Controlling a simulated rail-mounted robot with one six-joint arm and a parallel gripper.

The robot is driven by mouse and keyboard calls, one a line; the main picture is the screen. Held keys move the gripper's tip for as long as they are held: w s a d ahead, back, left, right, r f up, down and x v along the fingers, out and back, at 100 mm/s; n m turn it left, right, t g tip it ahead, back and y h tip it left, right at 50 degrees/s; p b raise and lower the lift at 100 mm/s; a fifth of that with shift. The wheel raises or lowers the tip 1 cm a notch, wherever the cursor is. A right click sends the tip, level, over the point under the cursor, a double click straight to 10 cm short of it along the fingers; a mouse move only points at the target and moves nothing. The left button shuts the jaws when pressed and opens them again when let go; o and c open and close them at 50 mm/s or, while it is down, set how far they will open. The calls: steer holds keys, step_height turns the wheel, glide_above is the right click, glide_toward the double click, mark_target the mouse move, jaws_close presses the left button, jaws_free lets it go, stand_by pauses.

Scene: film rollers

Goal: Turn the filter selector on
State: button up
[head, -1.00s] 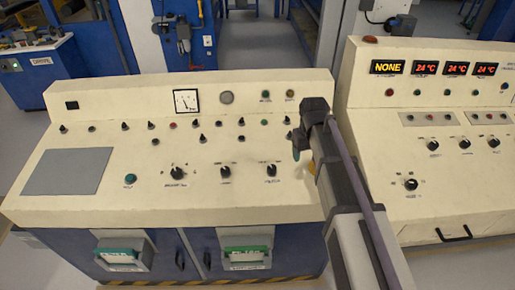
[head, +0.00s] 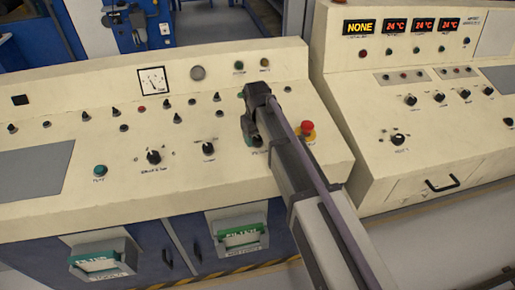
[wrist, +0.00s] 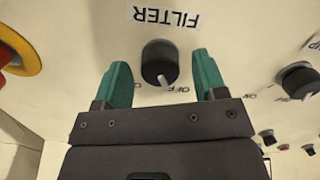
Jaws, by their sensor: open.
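The filter selector (wrist: 160,62) is a black round knob on the cream console, beside an upside-down FILTER label in the wrist view. Its white pointer mark faces the gripper side, close to a label that reads OFF. My gripper (wrist: 163,78) is open, with one teal finger on each side of the knob. Gaps show between the fingers and the knob, so it does not look gripped. In the head view my gripper (head: 254,138) is over the right part of the left console and mostly hides the selector.
A red emergency button (head: 307,127) on a yellow base sits right of my gripper. Another black knob (head: 208,148) is to its left, with several small toggles behind. The right console (head: 385,165) stands beyond a narrow gap.

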steer(key=shift+f, duration=0.15)
steer(key=c, duration=0.9)
steer(key=shift+m, duration=0.4)
steer(key=m, duration=0.5)
steer(key=shift+y, duration=0.3)
steer(key=m, duration=0.6)
steer(key=shift+y, duration=0.3)
